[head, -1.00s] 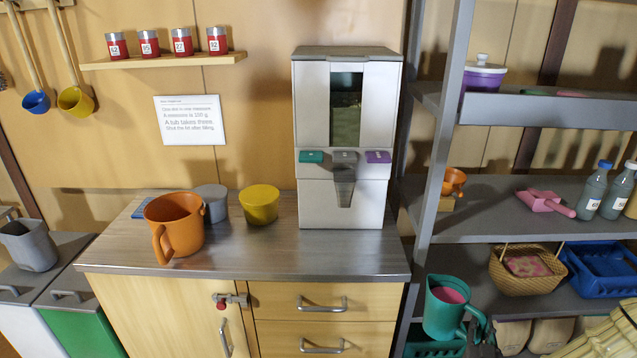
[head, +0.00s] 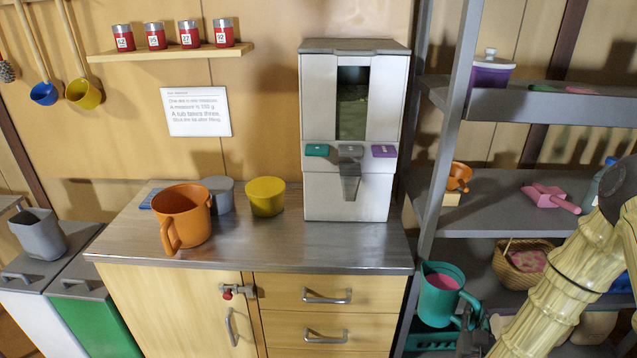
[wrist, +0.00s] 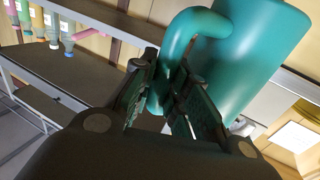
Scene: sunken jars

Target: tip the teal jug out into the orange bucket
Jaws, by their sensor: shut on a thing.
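The teal jug (head: 440,296) is at the lower right of the head view, upright, with pink contents showing at its mouth. My gripper (head: 470,322) is shut on its handle, low in front of the shelf unit. In the wrist view the gripper's fingers (wrist: 172,112) close around the jug's curved handle, and the jug's teal body (wrist: 245,60) fills the upper right. The orange bucket (head: 184,216) stands upright on the left of the counter, its handle toward the front. The inside bottom of the bucket is hidden.
A grey tub (head: 219,196) and a yellow tub (head: 265,197) stand beside the bucket on the counter (head: 290,245). A dispenser (head: 350,135) stands at the counter's right. A shelf post (head: 447,150) rises between counter and jug. The counter's front middle is clear.

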